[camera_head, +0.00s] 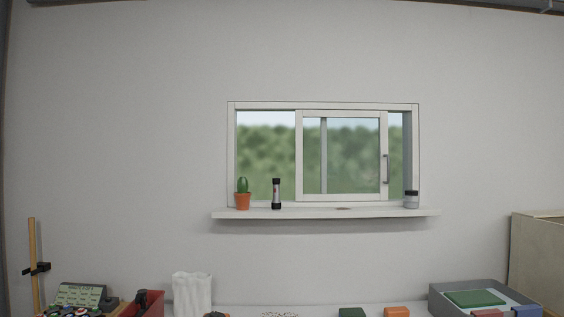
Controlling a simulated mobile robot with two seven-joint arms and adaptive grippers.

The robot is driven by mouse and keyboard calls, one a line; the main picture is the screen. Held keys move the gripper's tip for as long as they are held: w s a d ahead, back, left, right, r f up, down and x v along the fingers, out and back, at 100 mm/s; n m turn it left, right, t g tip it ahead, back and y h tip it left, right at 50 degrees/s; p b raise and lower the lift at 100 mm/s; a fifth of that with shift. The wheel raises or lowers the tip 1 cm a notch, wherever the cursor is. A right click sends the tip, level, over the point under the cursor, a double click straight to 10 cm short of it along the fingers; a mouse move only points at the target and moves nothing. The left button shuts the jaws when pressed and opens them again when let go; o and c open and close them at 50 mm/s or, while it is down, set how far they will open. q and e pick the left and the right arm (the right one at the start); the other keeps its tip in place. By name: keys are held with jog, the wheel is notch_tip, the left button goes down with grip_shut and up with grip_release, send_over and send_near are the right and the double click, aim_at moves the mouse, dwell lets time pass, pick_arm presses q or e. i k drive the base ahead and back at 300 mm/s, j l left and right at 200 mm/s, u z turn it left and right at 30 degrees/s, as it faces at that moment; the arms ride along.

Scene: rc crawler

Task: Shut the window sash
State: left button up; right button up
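The window (232,104) is set in the grey wall ahead. Its white-framed sliding sash (299,155) stands right of the middle, with a dark vertical handle (386,169) on its right stile. A narrow gap shows between the sash and the right jamb, and a wider opening shows to its left. Neither of my grippers is in the head view.
A white sill (320,213) bears a potted cactus (243,200), a dark cylinder (277,193) and a dark-lidded jar (411,200) near the right jamb. Below are a white bag (192,294), a grey tray (440,299) and a wooden box (535,255).

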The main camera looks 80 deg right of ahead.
aim_at(384, 159)
jog(key=z, duration=2.95)
